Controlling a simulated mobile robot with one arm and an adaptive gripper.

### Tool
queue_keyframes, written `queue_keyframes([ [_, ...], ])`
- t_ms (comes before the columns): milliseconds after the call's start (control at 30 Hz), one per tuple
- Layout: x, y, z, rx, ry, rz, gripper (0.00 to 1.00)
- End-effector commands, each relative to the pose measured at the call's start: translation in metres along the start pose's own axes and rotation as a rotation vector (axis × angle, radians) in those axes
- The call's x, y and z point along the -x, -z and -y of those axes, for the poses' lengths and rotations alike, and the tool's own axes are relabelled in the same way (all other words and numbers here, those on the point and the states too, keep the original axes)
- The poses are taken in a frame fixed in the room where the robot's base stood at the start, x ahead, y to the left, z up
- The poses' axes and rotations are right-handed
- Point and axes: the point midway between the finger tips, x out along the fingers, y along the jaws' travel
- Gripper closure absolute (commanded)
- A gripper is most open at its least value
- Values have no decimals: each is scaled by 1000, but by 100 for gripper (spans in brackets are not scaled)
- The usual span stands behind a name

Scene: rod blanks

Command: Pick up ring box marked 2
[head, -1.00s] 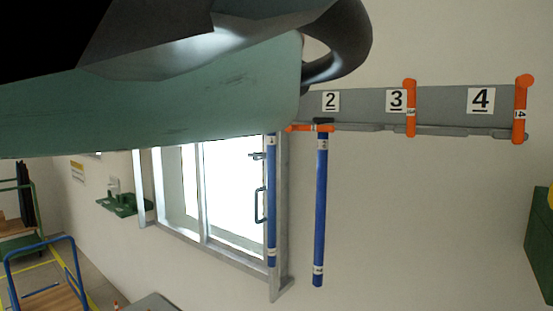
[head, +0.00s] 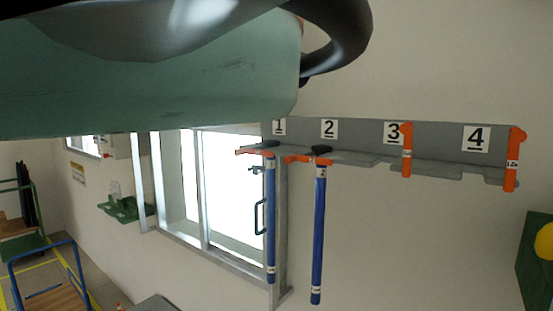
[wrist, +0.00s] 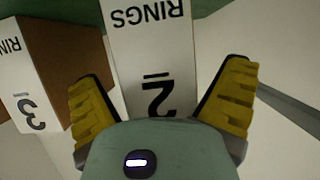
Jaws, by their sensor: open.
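The ring box marked 2 (wrist: 153,55) shows a white face with "RINGS" and an underlined 2, upside down in the wrist view. My gripper (wrist: 163,75) is open, with a ribbed yellow finger on each side of this box in the picture. I see gaps between the fingers and the box; I cannot tell how deep the box lies between them. The box's near lower part is hidden behind my gripper body. The head view does not show the box or my gripper's fingers.
A ring box marked 3 (wrist: 40,75) stands left of box 2, close to my left finger. In the head view, a grey wall rack (head: 355,135) numbered 1 to 4 holds blue rods (head: 318,235) and orange pieces (head: 407,150). A blue cart (head: 45,275) stands lower left.

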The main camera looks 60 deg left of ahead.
Motion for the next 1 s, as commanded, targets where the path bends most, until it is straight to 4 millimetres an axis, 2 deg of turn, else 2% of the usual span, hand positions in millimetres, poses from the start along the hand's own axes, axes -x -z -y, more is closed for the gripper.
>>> queue_keyframes([
  [300, -4, -1, 2, 3, 2, 1, 4],
  [1000, -4, -2, 0, 1, 0, 3, 75],
])
